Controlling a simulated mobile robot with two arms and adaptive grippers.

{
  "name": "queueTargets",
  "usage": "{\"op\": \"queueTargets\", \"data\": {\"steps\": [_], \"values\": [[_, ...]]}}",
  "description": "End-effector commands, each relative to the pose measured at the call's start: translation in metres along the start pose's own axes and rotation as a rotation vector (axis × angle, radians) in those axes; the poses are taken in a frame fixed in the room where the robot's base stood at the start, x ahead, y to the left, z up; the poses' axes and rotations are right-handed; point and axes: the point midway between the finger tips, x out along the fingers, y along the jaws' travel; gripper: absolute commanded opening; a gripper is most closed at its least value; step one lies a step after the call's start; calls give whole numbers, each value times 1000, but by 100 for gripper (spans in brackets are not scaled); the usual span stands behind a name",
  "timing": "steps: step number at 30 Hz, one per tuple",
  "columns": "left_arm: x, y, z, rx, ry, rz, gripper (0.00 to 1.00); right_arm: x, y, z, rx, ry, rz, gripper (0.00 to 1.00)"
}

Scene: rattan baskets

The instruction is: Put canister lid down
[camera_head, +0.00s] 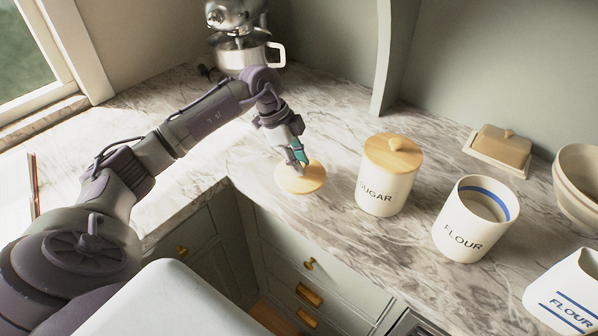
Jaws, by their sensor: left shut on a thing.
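The round wooden canister lid (312,181) is at or just above the marble counter, left of the sugar canister; I cannot tell whether it touches the counter. My left gripper (298,168) is over the lid, shut on it at its top; the fingers hide the grip point. The white flour canister (462,238) stands upright with its top open and a blue band inside. The white sugar canister (378,192) stands between them with its own wooden lid (393,153) on. My right gripper is not in view.
A stand mixer (238,30) with a white bowl (248,58) stands at the back. A butter dish (498,148), stacked bowls (577,180) and a flour bag (568,298) are on the right. The counter's front edge runs close to the lid. Marble behind the lid is clear.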

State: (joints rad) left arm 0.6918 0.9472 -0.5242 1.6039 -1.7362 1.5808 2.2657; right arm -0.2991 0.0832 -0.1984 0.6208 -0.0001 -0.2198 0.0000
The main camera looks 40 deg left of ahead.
Motion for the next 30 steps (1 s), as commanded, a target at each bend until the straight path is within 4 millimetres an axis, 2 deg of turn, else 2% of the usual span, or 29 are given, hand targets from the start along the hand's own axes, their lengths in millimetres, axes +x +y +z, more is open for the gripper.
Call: {"op": "queueTargets", "data": {"steps": [9, 15, 16, 20, 30], "values": [[33, 1, 13, 0, 1, 2, 0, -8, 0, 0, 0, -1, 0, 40], [36, 0, 15, 2, 0, 0, 0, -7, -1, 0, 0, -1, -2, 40], [36, 0, 15, 2, -1, 0, 30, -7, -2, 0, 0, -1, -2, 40], [36, 0, 15, 2, -1, 0, 52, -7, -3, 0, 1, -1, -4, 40], [34, 0, 15, 2, 0, -1, 52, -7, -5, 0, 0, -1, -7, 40]]}}
